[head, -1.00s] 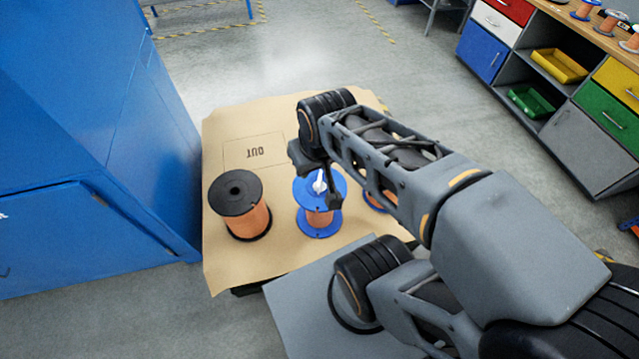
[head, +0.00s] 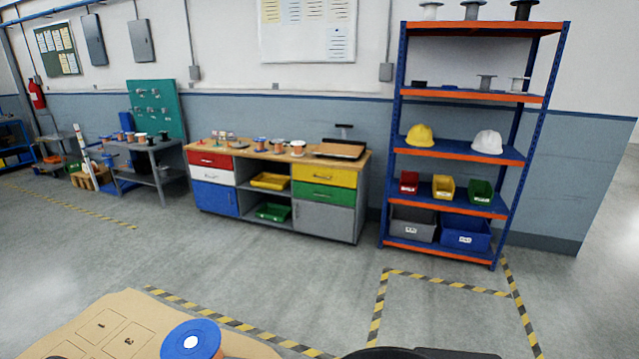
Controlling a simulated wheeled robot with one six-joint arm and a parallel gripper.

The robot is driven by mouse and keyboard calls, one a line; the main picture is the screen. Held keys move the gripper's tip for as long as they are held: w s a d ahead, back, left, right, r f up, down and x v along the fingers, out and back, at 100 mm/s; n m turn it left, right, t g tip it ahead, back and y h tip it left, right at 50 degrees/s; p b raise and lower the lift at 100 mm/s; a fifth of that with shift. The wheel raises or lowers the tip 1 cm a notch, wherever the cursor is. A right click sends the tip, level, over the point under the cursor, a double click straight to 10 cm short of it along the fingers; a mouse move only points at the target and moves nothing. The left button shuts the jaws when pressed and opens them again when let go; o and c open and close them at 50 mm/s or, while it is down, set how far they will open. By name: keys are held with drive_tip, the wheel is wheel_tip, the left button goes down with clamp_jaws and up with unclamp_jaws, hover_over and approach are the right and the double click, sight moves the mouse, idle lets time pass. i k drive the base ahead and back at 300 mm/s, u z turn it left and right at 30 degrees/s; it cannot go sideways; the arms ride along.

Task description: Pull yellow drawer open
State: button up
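The yellow drawer (head: 324,176) is the top drawer at the right end of a wooden-topped cabinet (head: 222,151) against the wall. It looks shut, flush with the green drawer (head: 323,194) below it. It is across the floor, well away from me. My gripper is not in the head view, so its state is hidden. A dark part at the bottom edge may be mine.
A cardboard-topped table with a blue spool (head: 192,341) stands close at the bottom left. A shelf unit (head: 455,209) with helmets and bins stands right of the cabinet. Open grey floor (head: 270,270) with yellow-black tape lies between.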

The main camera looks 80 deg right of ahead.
sight(345, 178)
drive_tip(key=k, duration=0.4)
drive_tip(key=u, duration=1.6)
drive_tip(key=i, duration=0.65)
drive_tip(key=z, duration=4.25)
drive_tip(key=i, duration=0.5)
drive_tip(key=z, duration=0.7)
drive_tip(key=i, duration=3.05)
